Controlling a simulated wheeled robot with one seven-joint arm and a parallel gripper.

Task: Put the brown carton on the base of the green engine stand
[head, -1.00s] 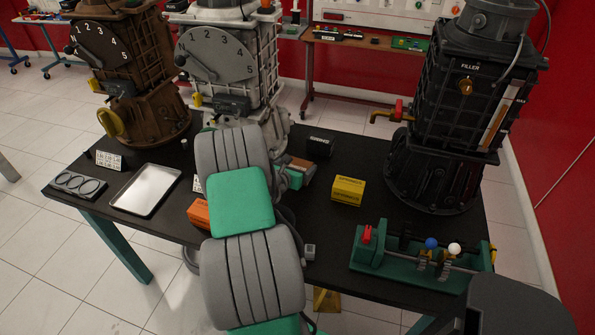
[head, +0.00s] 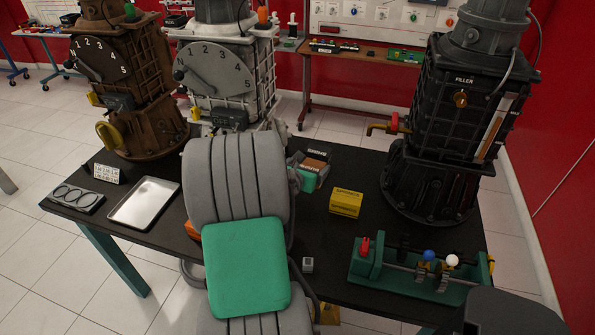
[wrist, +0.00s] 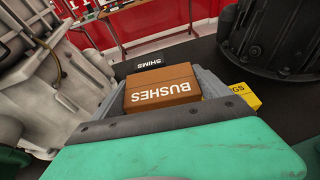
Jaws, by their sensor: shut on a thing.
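The brown carton marked BUSHES (wrist: 162,90) is between the fingers of my gripper (wrist: 165,88) in the wrist view. My gripper is shut on it. In the head view the carton (head: 316,164) shows at the gripper's far end, in front of a black carton; it appears held above the table. My arm hides part of the gripper (head: 308,178). A green stand (head: 400,281) with a red part and blue and white knobs is at the table's front right. I cannot tell whether it is the engine stand named; no other green stand shows.
On the black table (head: 330,235) are a yellow carton (head: 345,202), a black carton (head: 316,154), a partly hidden orange carton (head: 192,231) and a silver tray (head: 144,203). Brown (head: 125,90), white (head: 220,85) and black (head: 440,130) engines stand tall around them.

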